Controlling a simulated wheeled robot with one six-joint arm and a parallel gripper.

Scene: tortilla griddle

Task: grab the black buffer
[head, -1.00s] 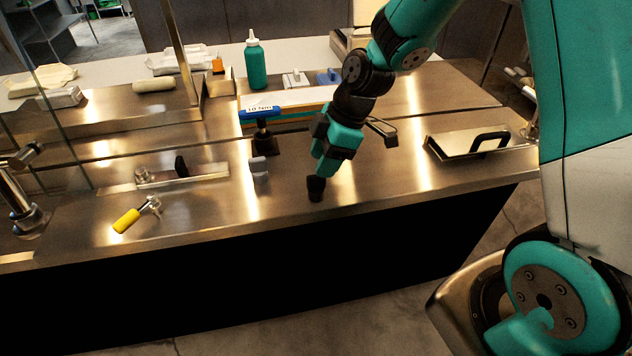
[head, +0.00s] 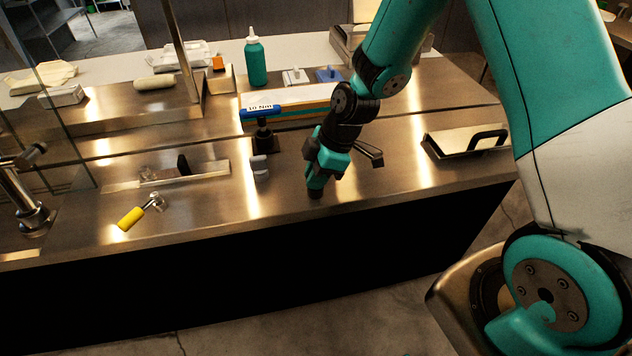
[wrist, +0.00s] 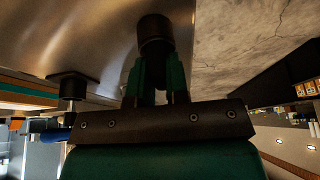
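The black buffer (head: 315,194) is a small dark upright cylinder standing near the front edge of the steel counter. In the wrist view, the buffer (wrist: 156,30) lies straight ahead, at the fingertips. My gripper (head: 317,184) points down over it, with the teal fingers around its upper end. In the wrist view, the fingers of my gripper (wrist: 156,66) are apart, one on each side of the buffer's near end. I cannot tell whether they touch it. The fingers hide the buffer's upper part in the head view.
A grey-topped block (head: 259,165) and a black stand with a blue-handled tool (head: 262,112) are left of my gripper. A yellow-handled tool (head: 131,218) lies further left. A black-handled press (head: 466,142) is at right. The front counter surface between is clear.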

